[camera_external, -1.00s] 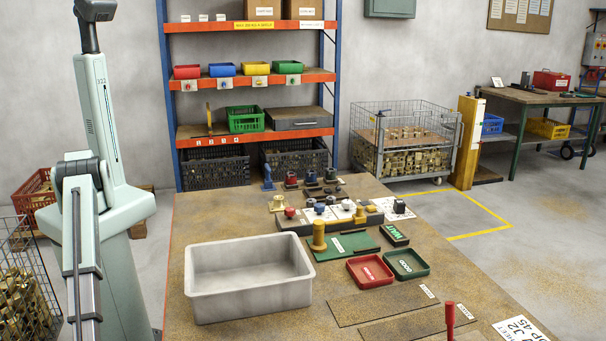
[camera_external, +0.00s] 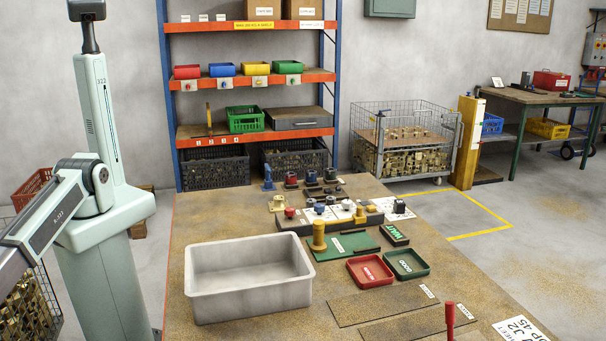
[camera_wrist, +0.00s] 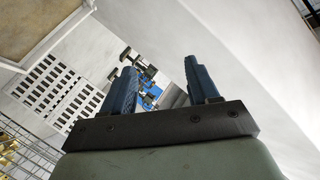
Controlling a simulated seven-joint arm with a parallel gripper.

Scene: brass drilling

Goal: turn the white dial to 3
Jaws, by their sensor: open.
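A low grey panel (camera_external: 330,221) with a row of small coloured knobs lies on the far part of the bench. A small whitish knob (camera_external: 346,204) appears among them, between a dark blue knob (camera_external: 319,208) and a yellow one (camera_external: 360,213). It is too small to read any number or pointer setting. My gripper (camera_wrist: 160,72) shows in the wrist view with its two blue fingers apart and nothing between them. It is outside the external view, where my arm reaches out at the left edge, well away from the panel. The wrist view does not show the dial.
A big grey tub (camera_external: 248,310) stands on the near left of the bench (camera_external: 350,315). A red tray (camera_external: 370,272), a green tray (camera_external: 407,264) and a green mat (camera_external: 343,246) lie right of it. A red upright handle (camera_external: 450,318) stands at the front.

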